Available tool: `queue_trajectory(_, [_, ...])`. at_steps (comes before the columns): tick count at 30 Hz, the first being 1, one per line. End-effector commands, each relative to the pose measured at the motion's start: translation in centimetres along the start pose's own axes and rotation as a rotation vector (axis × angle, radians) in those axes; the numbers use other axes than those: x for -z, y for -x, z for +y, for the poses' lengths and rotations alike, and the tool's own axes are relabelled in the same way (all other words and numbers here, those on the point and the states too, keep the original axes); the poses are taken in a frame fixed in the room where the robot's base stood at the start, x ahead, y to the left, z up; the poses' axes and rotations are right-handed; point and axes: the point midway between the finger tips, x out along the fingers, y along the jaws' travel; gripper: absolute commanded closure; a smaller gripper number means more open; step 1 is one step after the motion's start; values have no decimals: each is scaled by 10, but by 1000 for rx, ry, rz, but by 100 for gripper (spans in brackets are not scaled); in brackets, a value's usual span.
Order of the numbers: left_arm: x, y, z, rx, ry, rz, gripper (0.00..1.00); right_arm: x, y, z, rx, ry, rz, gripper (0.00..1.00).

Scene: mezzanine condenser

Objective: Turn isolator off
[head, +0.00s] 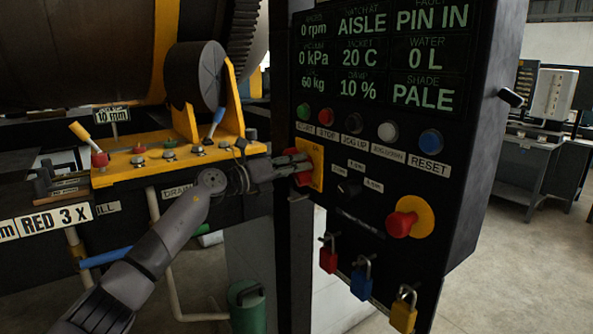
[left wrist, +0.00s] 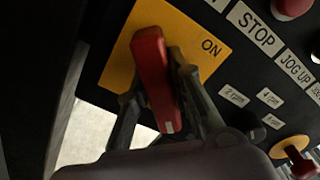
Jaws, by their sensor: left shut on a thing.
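The isolator is a red handle (left wrist: 153,75) on a yellow plate (left wrist: 203,35) marked ON, at the left side of the black control panel (head: 345,205). In the head view the yellow plate (head: 317,165) shows, with the red handle (head: 301,168) partly hidden by my gripper. My left gripper (head: 290,167) reaches in from the left and is shut on the red handle. In the left wrist view its fingers (left wrist: 160,100) stand on either side of the handle. The handle points nearly upright there, leaning slightly. My right gripper is not in view.
A red mushroom button (head: 401,223) sits lower right on the panel. Red, blue and yellow padlocks (head: 361,278) hang below. A row of push buttons (head: 388,132) lies above. A yellow lever bracket (head: 150,160) stands left of the panel, close to my arm.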

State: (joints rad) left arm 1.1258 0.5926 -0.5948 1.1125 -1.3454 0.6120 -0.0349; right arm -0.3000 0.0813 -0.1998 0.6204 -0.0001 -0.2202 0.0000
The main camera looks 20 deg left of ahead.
Motion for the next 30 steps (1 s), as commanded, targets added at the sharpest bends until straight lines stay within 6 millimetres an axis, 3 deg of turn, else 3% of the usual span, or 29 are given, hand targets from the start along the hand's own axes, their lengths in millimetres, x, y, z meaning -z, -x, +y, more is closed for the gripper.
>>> queue_trajectory(15, [5,-1,3,-5,-22,11,100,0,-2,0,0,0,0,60])
queue_trajectory(16, [5,-1,3,-5,-22,11,80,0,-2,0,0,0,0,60])
queue_trajectory(25, [2,0,2,-3,-20,5,60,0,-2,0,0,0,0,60])
queue_trajectory(30, [2,0,1,-1,-19,4,60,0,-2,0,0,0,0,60])
